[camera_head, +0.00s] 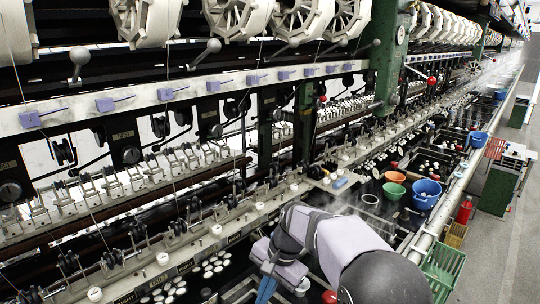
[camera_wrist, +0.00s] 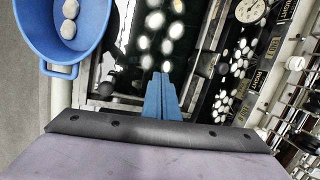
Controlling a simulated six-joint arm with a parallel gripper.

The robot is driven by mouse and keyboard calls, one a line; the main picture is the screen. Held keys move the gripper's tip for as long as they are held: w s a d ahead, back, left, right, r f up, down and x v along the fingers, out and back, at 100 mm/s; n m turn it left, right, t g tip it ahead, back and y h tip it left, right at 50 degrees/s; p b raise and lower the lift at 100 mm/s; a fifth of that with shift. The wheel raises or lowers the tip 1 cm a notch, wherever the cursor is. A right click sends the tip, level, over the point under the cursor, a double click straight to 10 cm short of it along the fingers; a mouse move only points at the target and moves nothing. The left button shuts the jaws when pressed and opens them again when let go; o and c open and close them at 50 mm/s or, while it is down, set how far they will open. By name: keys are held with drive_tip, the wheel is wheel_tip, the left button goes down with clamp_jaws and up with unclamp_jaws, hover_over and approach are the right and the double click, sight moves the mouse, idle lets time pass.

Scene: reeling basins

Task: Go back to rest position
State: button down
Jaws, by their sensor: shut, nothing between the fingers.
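My gripper (camera_head: 265,288) is at the bottom middle of the head view, over the near edge of the reeling basins. Its blue fingers (camera_wrist: 161,97) show in the wrist view, pressed together with nothing between them. They point toward a dark basin (camera_wrist: 128,85) with several white cocoons (camera_wrist: 166,47). In the head view the fingertips run off the lower edge, and my arm covers part of the basins.
A blue bucket (camera_wrist: 40,37) with a few cocoons hangs at the left in the wrist view. In the head view, blue (camera_head: 426,190), orange (camera_head: 395,177) and green (camera_head: 393,190) bowls stand beyond my arm. A green crate (camera_head: 444,262) stands at the right.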

drive_tip(key=s+d+n+h, duration=0.1)
drive_tip(key=s+d, duration=0.2)
drive_tip(key=d, duration=0.1)
drive_tip(key=s+d+f+n+h, duration=0.1)
drive_tip(key=s+d, duration=0.2)
drive_tip(key=d, duration=0.2)
drive_tip(key=s+d+n, duration=0.1)
drive_tip(key=s+d, duration=0.3)
drive_tip(key=d, duration=0.1)
drive_tip(key=shift+d+f+n+t+h, duration=0.15)
drive_tip(key=shift+f+n+t+h, duration=0.15)
drive_tip(key=shift+f+n+h, duration=0.1)
drive_tip(key=s+d+f+n, duration=0.2)
drive_tip(key=s+f+n, duration=0.1)
drive_tip(key=s, duration=0.8)
drive_tip(key=shift+s+f+n+p, duration=0.3)
drive_tip(key=shift+f, duration=0.05)
drive_tip(key=shift+d, duration=0.1)
wheel_tip(320, 180, down, 58)
drive_tip(key=b, duration=5.8)
